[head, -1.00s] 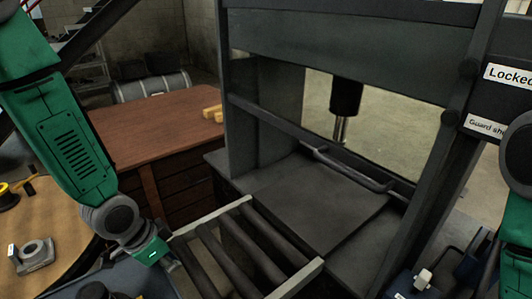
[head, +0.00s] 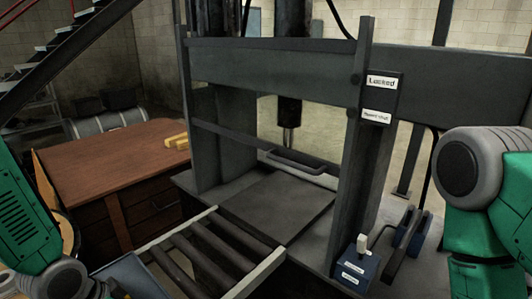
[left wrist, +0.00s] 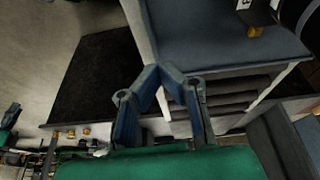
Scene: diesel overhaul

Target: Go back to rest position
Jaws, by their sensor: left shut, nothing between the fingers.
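My left gripper (left wrist: 159,72) shows in the left wrist view. Its fingers come together at the tips with nothing between them. Beyond the fingertips are a blue-grey surface (left wrist: 220,38) and dark rollers (left wrist: 228,100); the fingers seem apart from both, though the gap is hard to judge. In the head view my left arm (head: 20,225) hangs at the lower left edge, and its gripper is not clearly seen. My right arm (head: 478,190) stands at the right edge. My right gripper is out of view.
A dark press frame (head: 355,150) with a "Locked" sign (head: 382,82) stands ahead. A roller track (head: 205,262) leads to its bed (head: 275,210). A brown desk (head: 105,160) is at left. A blue control box (head: 357,268) sits at the press's right foot.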

